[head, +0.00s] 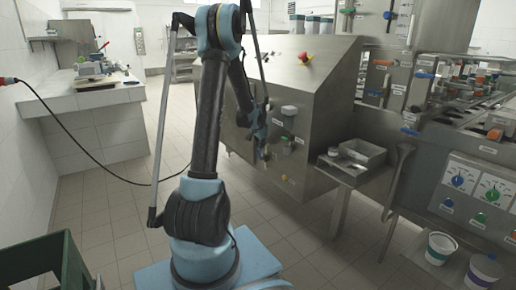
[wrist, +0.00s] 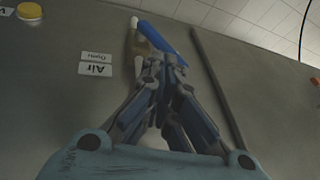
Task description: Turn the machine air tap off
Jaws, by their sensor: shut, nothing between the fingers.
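The air tap has a long blue handle (wrist: 158,37), which lies slanted across the grey machine panel in the wrist view. A pale fitting shows beside the handle's left end. Labels reading "Air" and "Open" (wrist: 96,62) are left of the tap. My gripper (wrist: 166,66) is shut and empty, with its fingertips at the lower side of the blue handle. I cannot tell whether they touch it. In the head view my gripper (head: 263,154) is at the left face of the steel machine cabinet (head: 325,75), and the tap is not clear there.
A yellow-topped knob (wrist: 30,12) and a grey rod (wrist: 222,88) are near the tap. A metal tray (head: 362,153) stands right of the cabinet. A black cable (head: 105,166) crosses the left floor. A green crate (head: 45,262) is at the front left.

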